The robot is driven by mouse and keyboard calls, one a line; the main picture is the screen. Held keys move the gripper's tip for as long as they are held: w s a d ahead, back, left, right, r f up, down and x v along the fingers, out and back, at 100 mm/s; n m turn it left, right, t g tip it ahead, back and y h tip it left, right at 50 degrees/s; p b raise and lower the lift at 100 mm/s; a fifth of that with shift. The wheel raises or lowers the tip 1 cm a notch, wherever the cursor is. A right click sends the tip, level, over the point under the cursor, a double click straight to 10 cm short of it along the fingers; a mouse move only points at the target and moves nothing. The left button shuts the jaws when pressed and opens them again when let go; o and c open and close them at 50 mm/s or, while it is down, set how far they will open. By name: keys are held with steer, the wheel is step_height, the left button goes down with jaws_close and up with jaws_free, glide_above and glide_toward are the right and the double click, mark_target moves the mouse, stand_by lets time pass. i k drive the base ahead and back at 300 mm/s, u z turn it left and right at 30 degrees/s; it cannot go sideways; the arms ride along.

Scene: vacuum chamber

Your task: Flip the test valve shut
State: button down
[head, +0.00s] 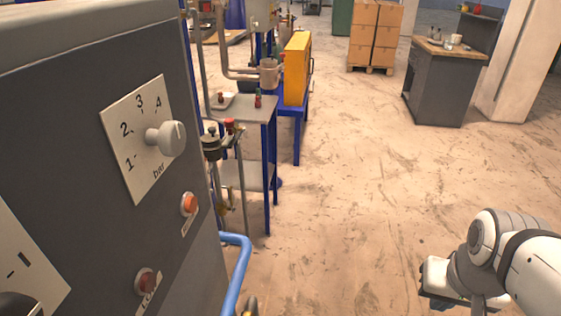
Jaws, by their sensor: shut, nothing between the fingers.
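I cannot pick out the test valve for certain. A blue pipe (236,272) bends out from the side of the grey cabinet at the bottom. A small brass-coloured fitting (250,308) beside it is cut off by the lower edge, and no valve lever shows clearly. My gripper (434,282) is at the lower right, at the end of my white arm, well apart from the pipe and cabinet. It is shut and empty, and its fingers are mostly hidden.
The grey cabinet (75,100) fills the left, with a pressure knob (172,139) and orange buttons (189,204). Behind it stand a small table (250,110) and a yellow panel (296,68). Boxes (375,35) and a workbench (440,85) are farther back. The middle floor is clear.

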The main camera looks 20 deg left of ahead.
mark_target(230, 188)
steer(key=z, duration=0.6)
steer(key=i, duration=1.7)
steer(key=u, duration=1.45)
